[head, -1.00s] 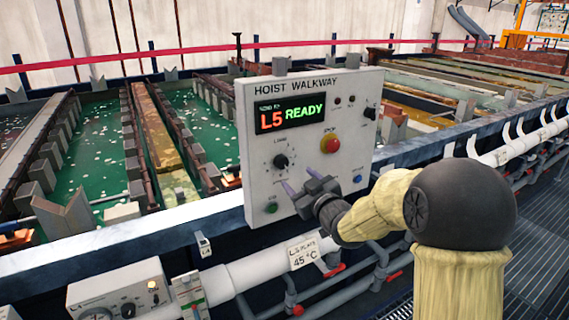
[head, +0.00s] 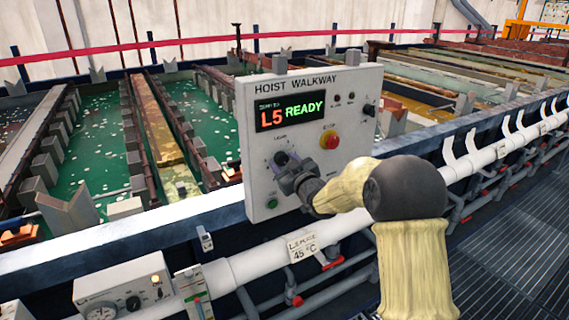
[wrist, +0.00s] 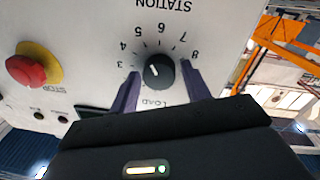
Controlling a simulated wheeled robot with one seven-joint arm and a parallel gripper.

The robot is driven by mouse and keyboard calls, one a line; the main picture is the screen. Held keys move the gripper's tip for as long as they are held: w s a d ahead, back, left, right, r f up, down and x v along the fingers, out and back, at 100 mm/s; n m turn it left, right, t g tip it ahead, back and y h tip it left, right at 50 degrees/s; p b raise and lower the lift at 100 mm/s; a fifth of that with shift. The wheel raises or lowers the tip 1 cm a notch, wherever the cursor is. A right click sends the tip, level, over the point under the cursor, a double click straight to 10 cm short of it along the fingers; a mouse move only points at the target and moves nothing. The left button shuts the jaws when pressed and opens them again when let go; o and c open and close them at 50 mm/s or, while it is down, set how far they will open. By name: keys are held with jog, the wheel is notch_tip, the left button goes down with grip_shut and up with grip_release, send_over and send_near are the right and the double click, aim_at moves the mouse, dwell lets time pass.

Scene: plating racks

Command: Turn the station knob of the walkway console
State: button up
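The walkway console (head: 350,195) is a light grey panel marked HOIST WALKWAY, with a display (head: 290,112) reading L5 READY. The station knob (wrist: 159,70) is round and black, with a white pointer mark toward the upper left in the wrist view. Numbers from 3 to 8 ring it, with LOAD on one side and STATION on the other, upside down. My gripper (wrist: 160,78) is open, with one purple finger on each side of the knob and small gaps showing. In the head view my gripper (head: 285,165) covers part of the console's lower left.
A red stop button (wrist: 28,68) on a yellow base sits beside the knob; in the head view it is at right (head: 330,140). A green button (head: 272,202) is below the gripper. Green tanks lie behind the console. A white pipe (head: 250,262) runs in front.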

jog(key=c, duration=0.6)
jog(key=shift+a, duration=0.1)
jog(key=shift+c, duration=0.2)
jog(key=shift+m, duration=0.5)
jog(key=m+b, duration=0.1)
jog(key=m, duration=0.3)
jog(key=shift+g, duration=0.3)
jog(key=m, duration=0.3)
jog(key=m+p, duration=0.1)
jog(key=m, duration=0.2)
jog(key=shift+d+r, duration=0.2)
jog(key=m, duration=0.3)
jog(key=m+p, duration=0.1)
jog(key=m, duration=0.2)
jog(key=shift+g+y, duration=0.3)
jog(key=shift+g, duration=0.1)
jog(key=m, duration=0.5)
jog(key=shift+m+y+b, duration=0.3)
jog(key=shift+m+b, duration=0.05)
jog(key=shift+m, duration=0.05)
